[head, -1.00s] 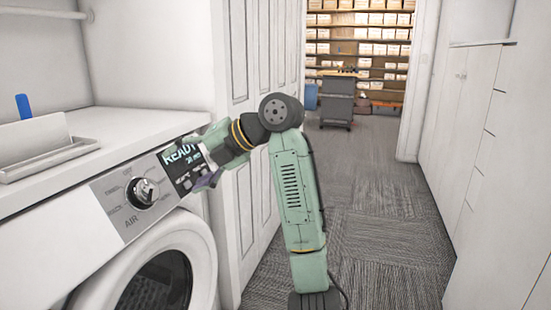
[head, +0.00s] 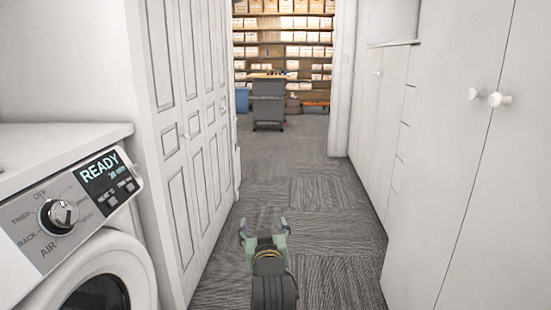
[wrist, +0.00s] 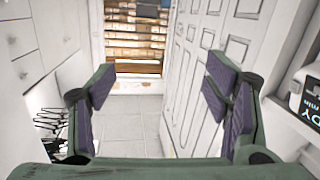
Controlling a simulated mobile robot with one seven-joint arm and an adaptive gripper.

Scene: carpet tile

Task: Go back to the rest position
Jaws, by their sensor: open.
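My gripper (head: 263,228) is low in the middle of the head view, over the grey carpet, pointing away down the aisle. In the wrist view its two fingers (wrist: 160,98) stand wide apart with purple pads, and nothing is between them. It is clear of the washer or dryer (head: 85,225), which stands at the left with a dial and a display reading READY. Most of my arm is out of view below.
White panelled doors (head: 185,140) line the left of the aisle and white cabinets (head: 440,170) the right. The carpet floor (head: 320,215) between is clear. A dark grey cart (head: 268,102) stands farther back, before shelves of boxes (head: 285,45).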

